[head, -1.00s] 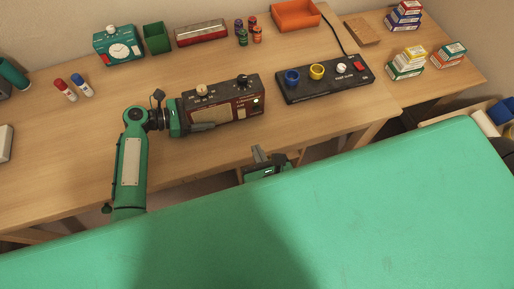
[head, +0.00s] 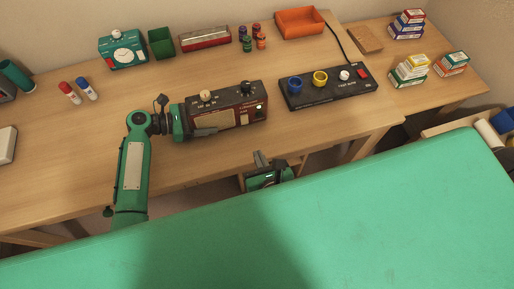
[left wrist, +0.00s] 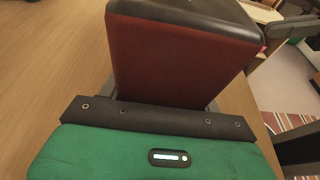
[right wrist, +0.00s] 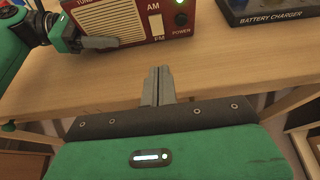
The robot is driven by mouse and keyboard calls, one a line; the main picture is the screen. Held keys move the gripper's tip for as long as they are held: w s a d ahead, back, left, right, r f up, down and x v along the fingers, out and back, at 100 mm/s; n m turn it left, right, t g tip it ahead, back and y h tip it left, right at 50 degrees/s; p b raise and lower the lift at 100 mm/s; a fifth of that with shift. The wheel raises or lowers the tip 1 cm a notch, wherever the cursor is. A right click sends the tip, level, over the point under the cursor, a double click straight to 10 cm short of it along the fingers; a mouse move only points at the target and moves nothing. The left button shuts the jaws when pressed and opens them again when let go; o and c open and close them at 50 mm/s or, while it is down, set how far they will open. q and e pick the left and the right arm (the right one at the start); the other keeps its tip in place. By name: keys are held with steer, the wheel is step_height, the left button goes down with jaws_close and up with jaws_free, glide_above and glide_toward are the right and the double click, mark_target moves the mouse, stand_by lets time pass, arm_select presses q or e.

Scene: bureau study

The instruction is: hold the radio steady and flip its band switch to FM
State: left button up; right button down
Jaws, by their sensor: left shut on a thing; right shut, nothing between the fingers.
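The dark red radio (head: 238,114) with a black top stands upright on the desk. My left gripper (head: 203,122) is shut on its left end, one finger lying along the front. In the left wrist view the radio's side (left wrist: 180,55) fills the space beyond the gripper. In the right wrist view the radio front (right wrist: 125,20) shows AM above FM, the band switch (right wrist: 156,25) between them, and a lit green power light. I cannot tell the switch's setting. My right gripper (right wrist: 158,85) is shut and empty, in front of the desk edge, below and apart from the radio.
A black battery charger (head: 328,88) with blue and yellow cups stands right of the radio. The desk just before the radio is clear.

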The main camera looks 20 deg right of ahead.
mark_target(245, 123)
steer(key=x, duration=0.8)
steer(key=r+x, duration=0.1)
steer(key=x, duration=0.3)
steer(key=shift+w, duration=0.25)
steer(key=shift+w, duration=0.1)
steer(key=shift+w, duration=0.1)
steer(key=shift+r, duration=0.1)
steer(key=shift+r, duration=0.7)
steer(key=shift+s, duration=0.4)
steer(key=f+v, duration=0.1)
steer(key=v, duration=1.2)
steer(key=shift+s, duration=0.2)
